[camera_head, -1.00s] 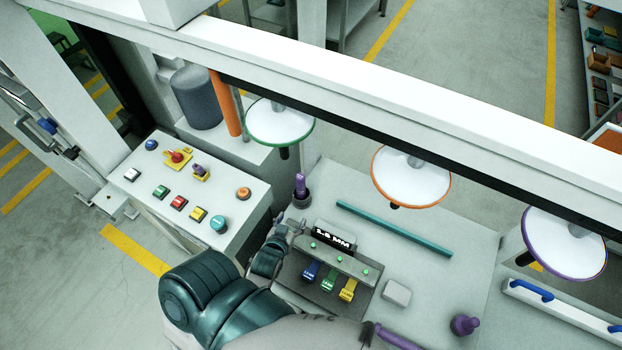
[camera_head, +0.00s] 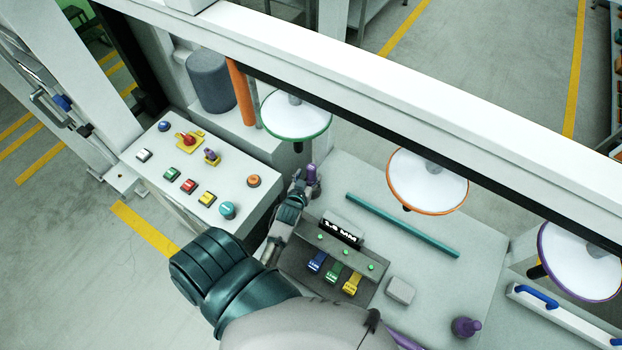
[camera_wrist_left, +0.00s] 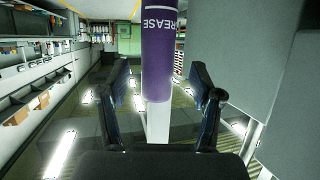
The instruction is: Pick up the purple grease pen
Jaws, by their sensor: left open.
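The purple grease pen (camera_head: 312,174) stands upright at the far left corner of the worktable, beside the control panel. In the left wrist view the pen (camera_wrist_left: 158,50), with white "GREASE" lettering, comes down from the top edge, its lower end between the two dark fingers. My left gripper (camera_head: 301,184) is right by the pen in the head view and partly hides its lower part. In the wrist view the fingers (camera_wrist_left: 158,95) are apart, with visible gaps on both sides of the pen. My right gripper is out of view.
A control panel (camera_head: 187,167) with several buttons stands at the left. A grey device (camera_head: 292,256) with coloured tabs sits below my gripper. A teal bar (camera_head: 404,226), a grey block (camera_head: 400,291) and a purple knob-like object (camera_head: 465,327) rest on the table. A green-rimmed lamp (camera_head: 296,116) hangs above.

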